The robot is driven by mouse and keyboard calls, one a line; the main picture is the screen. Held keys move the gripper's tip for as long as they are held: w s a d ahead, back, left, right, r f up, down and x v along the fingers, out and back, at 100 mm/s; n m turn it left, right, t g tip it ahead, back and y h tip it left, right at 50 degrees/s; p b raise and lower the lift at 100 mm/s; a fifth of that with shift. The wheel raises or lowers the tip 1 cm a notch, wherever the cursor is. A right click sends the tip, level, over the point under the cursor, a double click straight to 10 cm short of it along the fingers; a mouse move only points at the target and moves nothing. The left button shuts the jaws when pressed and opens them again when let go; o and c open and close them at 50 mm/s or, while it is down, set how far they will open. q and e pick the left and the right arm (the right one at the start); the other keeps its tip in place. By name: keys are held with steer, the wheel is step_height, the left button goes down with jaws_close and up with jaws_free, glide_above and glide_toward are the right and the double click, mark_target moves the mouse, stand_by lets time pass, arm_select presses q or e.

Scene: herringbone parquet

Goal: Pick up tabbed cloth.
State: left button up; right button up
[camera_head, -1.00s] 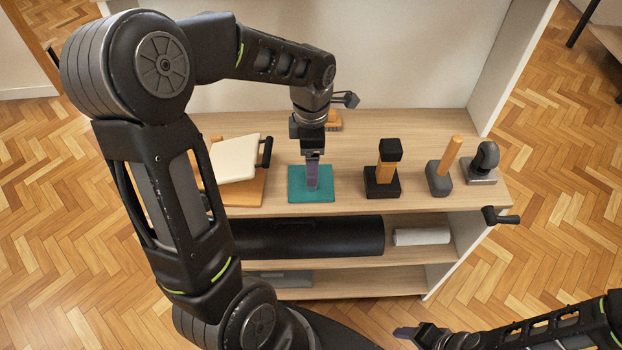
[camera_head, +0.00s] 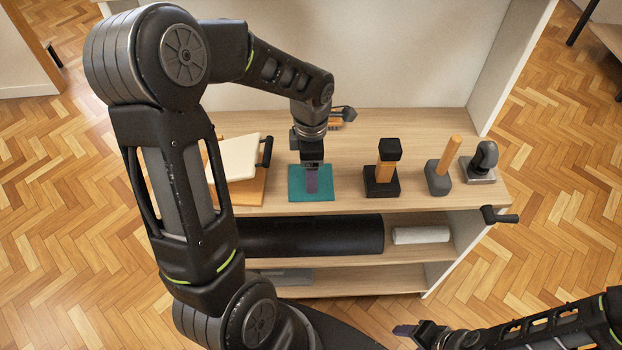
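The cloth is a teal square (camera_head: 325,194) lying flat on the top shelf, near its front edge. No separate tab can be made out on it. My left gripper (camera_head: 312,188) points down over the middle of the cloth, its purple fingers at or just above the surface. I cannot tell whether they touch it. The fingers overlap into one strip, so their opening is hidden. My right gripper (camera_head: 404,330) is low in front of the shelf, far from the cloth, and its opening is not clear.
A cream board (camera_head: 236,158) on an orange base lies left of the cloth. To the right stand a black block-topped stand (camera_head: 382,186), a grey block with a wooden handle (camera_head: 439,182) and a dark knob on a grey base (camera_head: 481,166). A black roll (camera_head: 315,236) lies below.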

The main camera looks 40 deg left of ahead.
arm_select(q)
steer(key=c, duration=1.2)
step_height(320, 180, up, 10)
steer(key=shift+b, duration=0.45)
